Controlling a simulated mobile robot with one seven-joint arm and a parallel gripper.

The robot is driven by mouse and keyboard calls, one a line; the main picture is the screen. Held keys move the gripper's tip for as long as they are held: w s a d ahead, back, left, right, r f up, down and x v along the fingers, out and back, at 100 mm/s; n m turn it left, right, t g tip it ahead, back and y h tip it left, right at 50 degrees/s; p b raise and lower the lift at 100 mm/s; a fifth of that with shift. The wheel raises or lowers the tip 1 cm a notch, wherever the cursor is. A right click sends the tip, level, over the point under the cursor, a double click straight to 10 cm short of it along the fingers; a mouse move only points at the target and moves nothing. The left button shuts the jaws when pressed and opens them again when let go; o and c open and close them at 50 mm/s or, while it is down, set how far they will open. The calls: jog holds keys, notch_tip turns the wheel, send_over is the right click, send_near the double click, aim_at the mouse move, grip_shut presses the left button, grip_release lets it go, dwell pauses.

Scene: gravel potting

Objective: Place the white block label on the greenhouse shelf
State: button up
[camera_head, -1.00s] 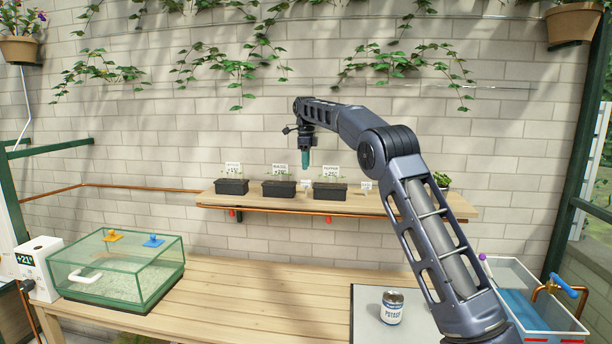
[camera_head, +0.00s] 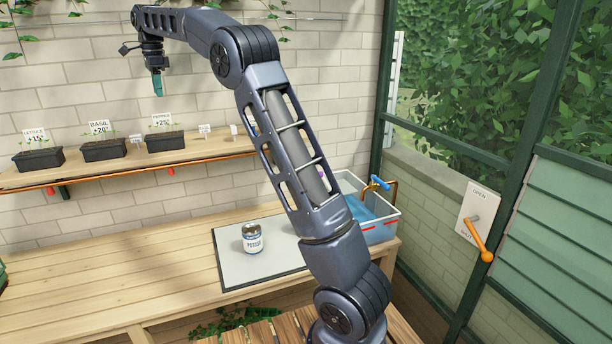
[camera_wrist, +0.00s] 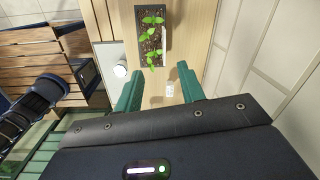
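Small white labels stand on the wooden shelf (camera_head: 215,150). One label (camera_head: 204,130) and another (camera_head: 234,130) are right of the planters, and a third (camera_head: 135,139) is between two planters. I cannot tell which is the white block label. My gripper (camera_head: 157,86) hangs fingers-down above the shelf, near the pepper planter. In the wrist view its two teal fingers are apart and nothing is held between them (camera_wrist: 160,92). A small white item (camera_wrist: 170,90) shows on the shelf below, beyond the gap between the fingers.
Three dark planters line the shelf: lettuce (camera_head: 38,159), basil (camera_head: 104,150) and pepper (camera_head: 165,142), each with a tall label behind. A potash tin (camera_head: 252,240) stands on a grey mat (camera_head: 232,268) on the bench. A water basin (camera_head: 380,232) is right, near an orange-handled wall lever (camera_head: 480,240).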

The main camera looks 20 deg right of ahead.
jog(key=s+d+n+t, duration=0.2)
jog(key=s+d+n, duration=0.5)
jog(key=s+d, duration=1.5)
jog(key=s+d+f+n, duration=0.3)
jog(key=s+f, duration=0.3)
jog(key=s, duration=0.2)
jog(key=s+d+f+n+t, duration=0.1)
jog(key=s+d+f+n, duration=0.1)
jog(key=s+d+f, duration=0.3)
jog(key=s+d+f+n+t, duration=0.1)
jog(key=s+d+f+n, duration=0.2)
jog(key=s, duration=0.8)
notch_tip(320, 180, down, 4)
jog(key=shift+s+d+f+n+h, duration=0.2)
jog(key=shift+s+d+n+h, duration=0.15)
jog(key=shift+d, duration=0.75)
